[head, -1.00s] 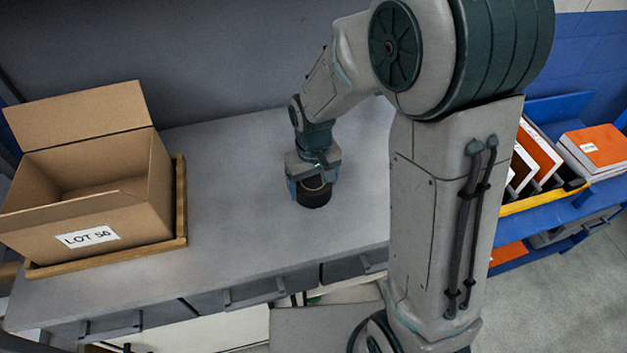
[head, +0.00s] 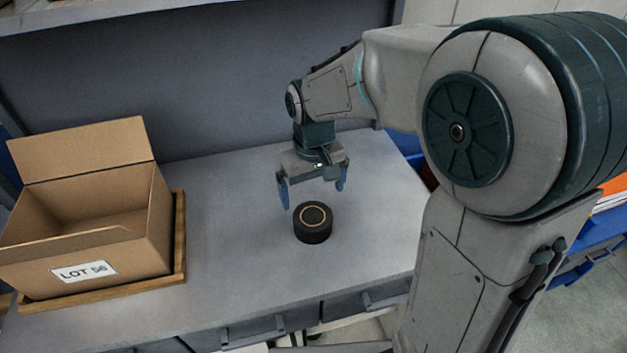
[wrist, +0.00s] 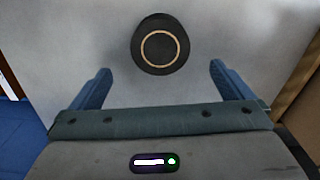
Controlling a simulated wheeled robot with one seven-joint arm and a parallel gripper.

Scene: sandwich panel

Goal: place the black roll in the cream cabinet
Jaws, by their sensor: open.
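The black roll (head: 312,228) stands on the grey worktop, a short cylinder with a tan ring on its top. It also shows in the wrist view (wrist: 160,44), ahead of the fingertips and between their lines. My gripper (head: 312,194) is open and empty, with blue fingers pointing down above and slightly behind the roll. It also shows in the wrist view (wrist: 161,82) with its fingers wide apart. I cannot make out a cream cabinet for certain; pale surfaces below the worktop are mostly hidden.
An open cardboard box (head: 85,225) labelled LOT 56 sits on a wooden tray (head: 180,240) at the left of the worktop (head: 235,215). Drawers with handles (head: 255,332) run under the front edge. A blue shelf (head: 590,245) with orange items stands at the right.

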